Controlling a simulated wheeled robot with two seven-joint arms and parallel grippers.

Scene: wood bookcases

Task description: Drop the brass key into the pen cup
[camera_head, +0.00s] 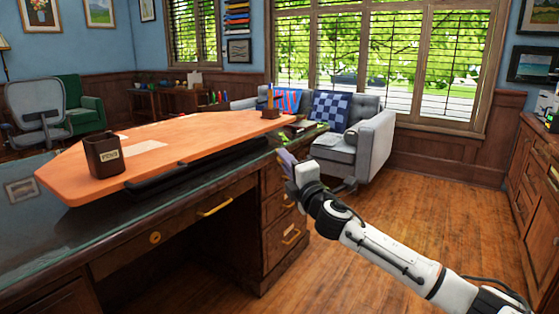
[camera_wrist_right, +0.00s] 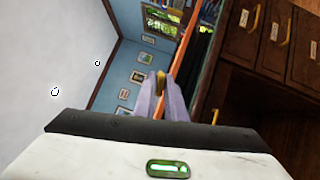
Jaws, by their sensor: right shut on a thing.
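The pen cup (camera_head: 104,157) is a dark brown, square cup with a light label on its front. It stands upright near the left end of the orange desktop in the head view. My right gripper (camera_head: 284,160) is beyond the desktop's right side, well apart from the cup. In the wrist view its purple fingers (camera_wrist_right: 162,98) are closed on a small brass-coloured piece, the brass key (camera_wrist_right: 160,78). Only a little of the key shows; the fingers hide the rest. The key cannot be made out in the head view. My left gripper is not in view.
The orange desktop (camera_head: 200,145) sits raised above a dark, glass-topped desk (camera_head: 60,235) with brass-handled drawers. A small wooden holder (camera_head: 270,106) stands at the desktop's far right corner. A grey sofa (camera_head: 372,140) is behind. Wooden floor (camera_head: 340,255) lies open right of the desk.

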